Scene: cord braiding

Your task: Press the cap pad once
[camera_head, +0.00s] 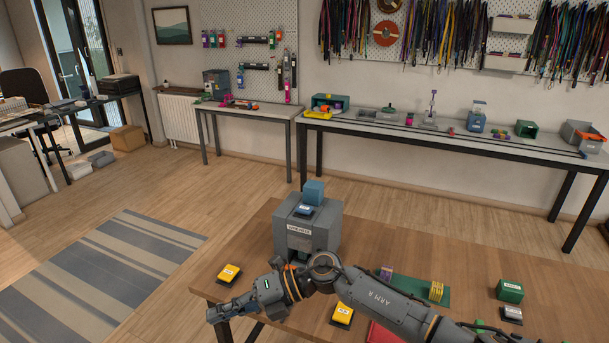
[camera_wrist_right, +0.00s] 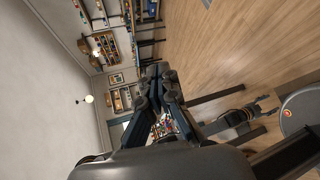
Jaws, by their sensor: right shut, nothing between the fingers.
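A grey machine (camera_head: 308,233) with a label on its front stands on the wooden table, with a blue pad (camera_head: 304,210) and a blue block (camera_head: 313,191) on top. One yellow pad (camera_head: 229,272) lies near the table's left edge. Another yellow pad (camera_head: 342,314) lies nearer, below my right arm. The pads' lettering is too small to read, so I cannot tell which is the cap pad. My right gripper (camera_head: 214,314) is shut and empty, pointing left, near the left yellow pad and apart from it. Its closed fingers show in the right wrist view (camera_wrist_right: 165,84).
On the table's right lie a green mat (camera_head: 408,287) with a yellow-banded piece (camera_head: 436,291), a green box (camera_head: 510,290) and a grey piece (camera_head: 511,314). A red item (camera_head: 383,333) is partly hidden by my arm. Wall-side benches (camera_head: 450,137) stand farther back.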

